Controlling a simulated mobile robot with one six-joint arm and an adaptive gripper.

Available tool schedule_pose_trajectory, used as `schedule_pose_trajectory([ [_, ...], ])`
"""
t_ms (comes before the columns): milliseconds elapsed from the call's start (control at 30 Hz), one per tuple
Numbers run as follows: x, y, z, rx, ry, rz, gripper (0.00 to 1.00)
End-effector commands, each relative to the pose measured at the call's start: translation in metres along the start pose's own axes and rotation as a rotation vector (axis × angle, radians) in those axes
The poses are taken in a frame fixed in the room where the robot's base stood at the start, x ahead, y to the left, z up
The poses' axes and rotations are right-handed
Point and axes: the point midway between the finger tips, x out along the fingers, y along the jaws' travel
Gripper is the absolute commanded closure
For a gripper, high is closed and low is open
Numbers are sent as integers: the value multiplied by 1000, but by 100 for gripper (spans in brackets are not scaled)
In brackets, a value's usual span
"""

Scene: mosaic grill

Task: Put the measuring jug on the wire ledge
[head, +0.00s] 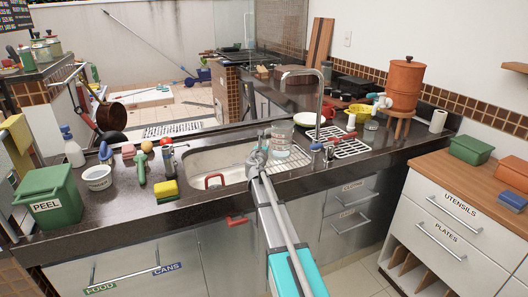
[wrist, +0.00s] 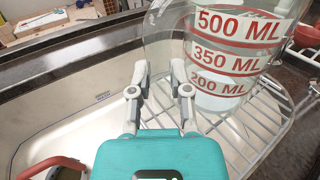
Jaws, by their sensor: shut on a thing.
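The measuring jug (head: 281,137) is clear, with red-edged labels reading 500, 350 and 200 ML in the wrist view (wrist: 228,55). It stands upright over a pale wire ledge (head: 287,162) at the right end of the sink. The ledge bars also show below and right of the jug in the wrist view (wrist: 262,125). My gripper (head: 259,146) is at the jug's left side. Its fingertips (wrist: 160,68) are shut on the jug, though the exact part between them is hard to make out. I cannot tell whether the jug's base touches the bars.
The sink basin (head: 212,162) is left of the ledge, with a red-handled item (head: 214,181) in it. The tap (head: 302,73) rises behind the jug. A yellow sponge (head: 166,190) lies left.

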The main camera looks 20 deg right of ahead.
Motion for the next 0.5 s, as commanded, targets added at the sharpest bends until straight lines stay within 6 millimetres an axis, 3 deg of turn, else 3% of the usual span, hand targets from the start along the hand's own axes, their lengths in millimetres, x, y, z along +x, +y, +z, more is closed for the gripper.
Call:
schedule_pose_trajectory([
  [133, 0, 0, -11, -1, 0, 0, 100],
  [500, 0, 0, -11, -1, 0, 0, 100],
])
